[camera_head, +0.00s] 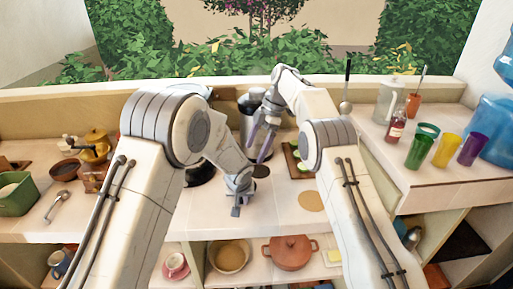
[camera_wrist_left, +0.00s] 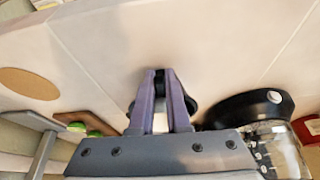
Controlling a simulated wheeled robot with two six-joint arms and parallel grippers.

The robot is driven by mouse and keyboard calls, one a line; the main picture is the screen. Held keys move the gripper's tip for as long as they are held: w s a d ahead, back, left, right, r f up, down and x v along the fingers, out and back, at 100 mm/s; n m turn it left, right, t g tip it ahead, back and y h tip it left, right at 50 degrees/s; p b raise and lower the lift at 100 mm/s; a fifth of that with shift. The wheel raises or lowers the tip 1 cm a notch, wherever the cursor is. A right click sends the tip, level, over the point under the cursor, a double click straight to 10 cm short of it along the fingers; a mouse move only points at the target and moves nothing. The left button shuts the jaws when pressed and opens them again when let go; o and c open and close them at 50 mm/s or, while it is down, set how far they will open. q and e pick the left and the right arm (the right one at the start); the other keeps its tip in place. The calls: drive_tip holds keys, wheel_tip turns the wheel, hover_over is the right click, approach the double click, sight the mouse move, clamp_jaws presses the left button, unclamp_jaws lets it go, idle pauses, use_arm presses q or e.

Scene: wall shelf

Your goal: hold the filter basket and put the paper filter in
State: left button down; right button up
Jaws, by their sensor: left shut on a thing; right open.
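My left gripper (camera_head: 237,208) is low over the front of the counter. In the left wrist view its fingers (camera_wrist_left: 160,95) are shut on a small dark thing (camera_wrist_left: 192,104), apparently the filter basket. It is mostly hidden behind the fingers, so its shape and tilt cannot be told. My right gripper (camera_head: 264,142) is open, farther back and above the counter, with its fingers pointing down. I cannot clearly identify a paper filter. A flat tan disc (camera_head: 311,201) lies on the counter to the right, also in the left wrist view (camera_wrist_left: 28,83); its material cannot be told.
A dark round thing (camera_head: 261,171) lies behind my left gripper. A black-topped glass vessel (camera_wrist_left: 245,108) stands beside it. A board with green things (camera_head: 298,160) lies to the right. Coloured cups (camera_head: 447,149) and a bottle (camera_head: 397,126) stand at right. The counter's front is mostly clear.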

use_arm(q)
drive_tip(key=c, duration=0.8)
unclamp_jaws()
drive_tip(key=shift+r, duration=0.1)
